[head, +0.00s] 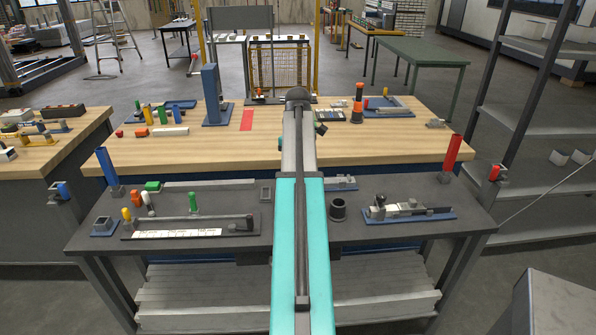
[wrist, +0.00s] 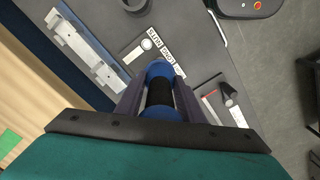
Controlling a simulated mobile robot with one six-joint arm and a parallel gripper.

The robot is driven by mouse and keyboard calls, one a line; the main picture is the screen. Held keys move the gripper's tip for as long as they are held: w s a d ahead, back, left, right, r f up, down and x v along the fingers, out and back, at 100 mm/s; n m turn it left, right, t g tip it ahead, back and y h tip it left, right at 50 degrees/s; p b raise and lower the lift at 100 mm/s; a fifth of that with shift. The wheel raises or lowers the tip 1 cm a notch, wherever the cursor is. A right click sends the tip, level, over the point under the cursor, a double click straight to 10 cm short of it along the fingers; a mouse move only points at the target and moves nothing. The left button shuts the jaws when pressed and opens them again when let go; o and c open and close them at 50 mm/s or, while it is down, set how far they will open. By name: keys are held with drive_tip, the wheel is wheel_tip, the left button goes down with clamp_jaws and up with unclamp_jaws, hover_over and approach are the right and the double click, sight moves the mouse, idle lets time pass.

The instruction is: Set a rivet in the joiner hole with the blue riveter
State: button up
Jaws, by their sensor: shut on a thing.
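In the wrist view, my gripper (wrist: 162,82) is shut on the blue riveter (wrist: 160,71), a blue cylindrical body with a black band, held between the dark fingers. The riveter's far tip is hidden. A blue plate with grey blocks and bars (wrist: 88,48) lies at upper left, apart from the riveter. In the head view, a similar blue fixture (head: 345,183) shows partly behind my arm, and another with a grey bar (head: 410,212) lies at right. I cannot make out the joiner hole. In the head view my arm hides the gripper.
The dark table (head: 295,258) also holds a black cup (head: 338,209), a labelled tray (head: 178,233), an upright blue cylinder (head: 106,165) at left and an upright red cylinder (head: 452,155) at right. A wooden bench (head: 150,150) stands behind, with small parts and a blue upright stand (head: 211,95).

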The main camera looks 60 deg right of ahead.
drive_tip(key=shift+f, duration=1.4)
drive_tip(key=shift+p, duration=0.35)
idle(0.8)
drive_tip(key=shift+f, duration=0.9)
idle(1.3)
drive_tip(key=shift+r, duration=0.15)
drive_tip(key=shift+r+p, duration=2.5)
drive_tip(key=shift+r, duration=1.15)
drive_tip(key=shift+w, duration=0.1)
